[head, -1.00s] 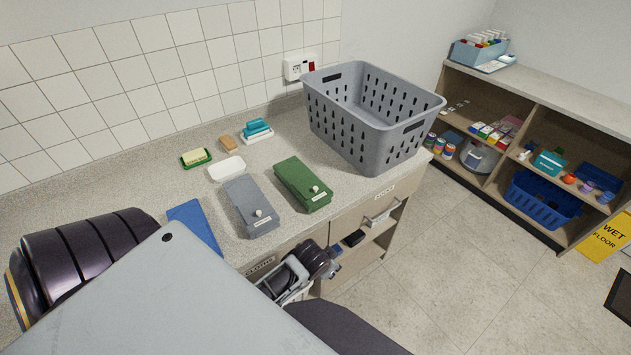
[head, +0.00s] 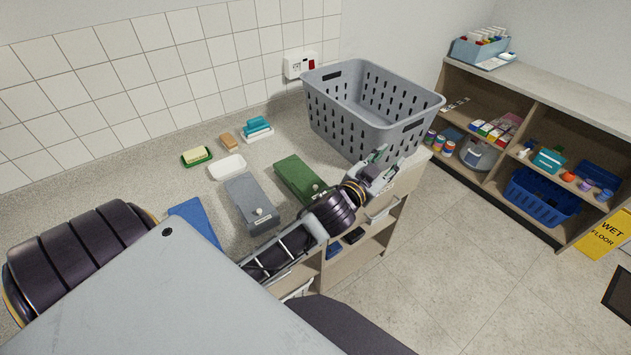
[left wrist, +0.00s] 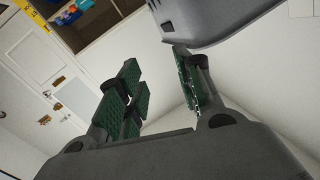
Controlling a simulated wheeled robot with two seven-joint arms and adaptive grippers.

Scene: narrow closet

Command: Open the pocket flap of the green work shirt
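The green work shirt (head: 296,174) lies folded flat on the counter, left of the grey basket. My left gripper (head: 388,160) is beyond the shirt's right side, above the counter's front edge and close to the basket. In the left wrist view its green-padded fingers (left wrist: 157,88) are apart with nothing between them. My right gripper is not in view.
A grey folded garment (head: 249,200) with a button lies left of the green one, and a blue item (head: 193,222) lies further left. The grey basket (head: 365,112) stands at the right. A white soap dish (head: 227,167) sits behind.

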